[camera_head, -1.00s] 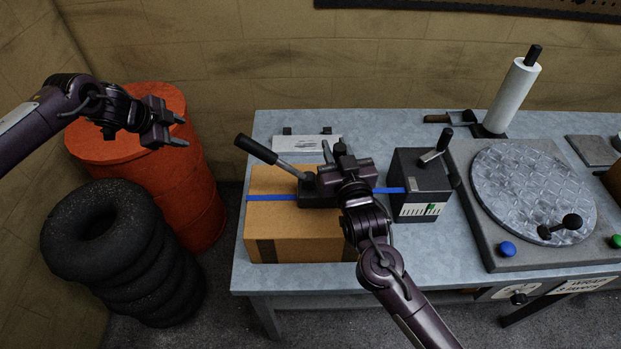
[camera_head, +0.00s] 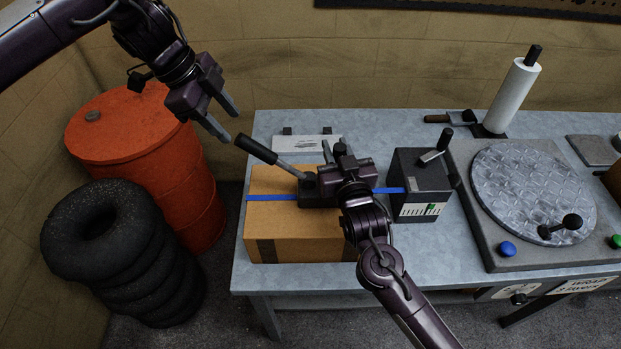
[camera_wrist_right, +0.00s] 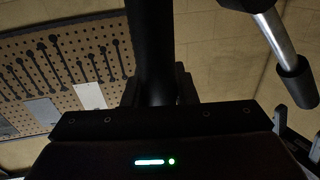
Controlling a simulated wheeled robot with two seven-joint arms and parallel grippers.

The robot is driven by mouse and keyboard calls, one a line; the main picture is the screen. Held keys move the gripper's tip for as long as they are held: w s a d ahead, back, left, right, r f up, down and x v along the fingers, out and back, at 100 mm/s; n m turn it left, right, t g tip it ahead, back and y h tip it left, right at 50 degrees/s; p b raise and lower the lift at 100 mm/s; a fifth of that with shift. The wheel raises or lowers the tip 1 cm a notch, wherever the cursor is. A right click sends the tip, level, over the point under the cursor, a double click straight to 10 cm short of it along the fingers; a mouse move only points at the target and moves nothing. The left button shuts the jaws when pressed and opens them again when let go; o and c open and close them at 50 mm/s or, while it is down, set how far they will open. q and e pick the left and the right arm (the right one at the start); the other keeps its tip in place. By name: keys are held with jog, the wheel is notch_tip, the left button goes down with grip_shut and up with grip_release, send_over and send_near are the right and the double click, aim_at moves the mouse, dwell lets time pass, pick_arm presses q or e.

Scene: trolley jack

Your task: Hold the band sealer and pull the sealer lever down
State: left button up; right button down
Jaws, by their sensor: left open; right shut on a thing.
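The band sealer (camera_head: 316,190) is a dark block on top of a cardboard box (camera_head: 300,235), on a blue band (camera_head: 270,197). Its lever (camera_head: 280,163) has a silver shaft and black grip, and slants up to the left. It also shows in the right wrist view (camera_wrist_right: 280,45). My right gripper (camera_head: 332,160) is shut on the band sealer; the wrist view shows a black upright part of it (camera_wrist_right: 151,50) between the fingers. My left gripper (camera_head: 227,119) is open and empty, above and left of the lever's grip, apparently not touching it.
A black dispenser box (camera_head: 418,185) and a turntable (camera_head: 530,190) stand to the right on the grey table (camera_head: 350,125). A red drum (camera_head: 150,160) and stacked tires (camera_head: 120,250) stand on the floor at left. A white roll (camera_head: 512,95) stands at the back.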

aim_at(252, 149)
pick_arm(q)
jog(key=x, duration=0.9)
jog(key=shift+f, duration=0.4)
grip_shut()
jog(key=a+f+h, duration=0.3)
jog(key=f+h, duration=0.3)
jog(key=f, duration=0.1)
jog(key=shift+a+f, duration=0.25)
jog(key=shift+f, duration=0.15)
jog(key=shift+s, duration=0.1)
dwell(0.4)
